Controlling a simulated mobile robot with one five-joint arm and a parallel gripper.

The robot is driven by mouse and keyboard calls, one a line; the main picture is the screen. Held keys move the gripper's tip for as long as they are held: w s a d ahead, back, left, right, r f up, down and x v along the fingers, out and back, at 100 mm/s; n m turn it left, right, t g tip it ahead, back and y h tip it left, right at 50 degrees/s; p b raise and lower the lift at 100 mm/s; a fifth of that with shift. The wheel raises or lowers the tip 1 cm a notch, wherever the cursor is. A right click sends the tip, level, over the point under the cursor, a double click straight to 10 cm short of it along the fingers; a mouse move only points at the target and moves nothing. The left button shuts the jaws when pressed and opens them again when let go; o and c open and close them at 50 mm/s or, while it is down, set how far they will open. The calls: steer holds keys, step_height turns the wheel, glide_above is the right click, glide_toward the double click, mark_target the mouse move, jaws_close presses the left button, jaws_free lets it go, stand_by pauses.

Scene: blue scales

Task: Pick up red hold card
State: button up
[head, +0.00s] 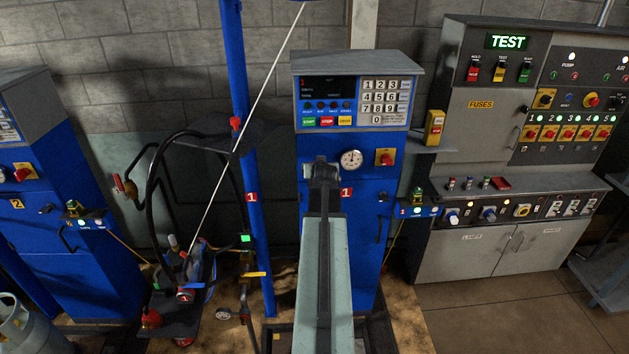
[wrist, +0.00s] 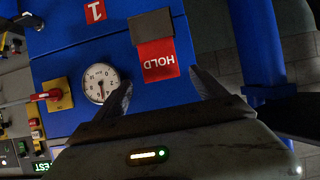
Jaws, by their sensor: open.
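A red card (wrist: 158,60) marked HOLD hangs from a dark grey holder (wrist: 151,24) on the blue cabinet front (wrist: 75,70); its lettering is upside down in the wrist view. My gripper (wrist: 161,76) is open, its two fingertips on either side of the card's lower edge in the picture. Nothing is seen between the fingers but the card, and I cannot tell if they reach its depth. In the head view my arm covers this spot.
A round gauge (head: 351,160) and a red-yellow switch (head: 385,157) sit beside the holder on the cabinet. A blue post (head: 240,150) stands at left. A grey control bench (head: 520,150) is at right, with clear floor in front.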

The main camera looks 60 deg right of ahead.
steer(key=b+x, duration=0.2)
steer(key=x, duration=0.3)
steer(key=shift+f, duration=0.2)
steer(key=shift+r, duration=0.15)
steer(key=c, duration=1.4)
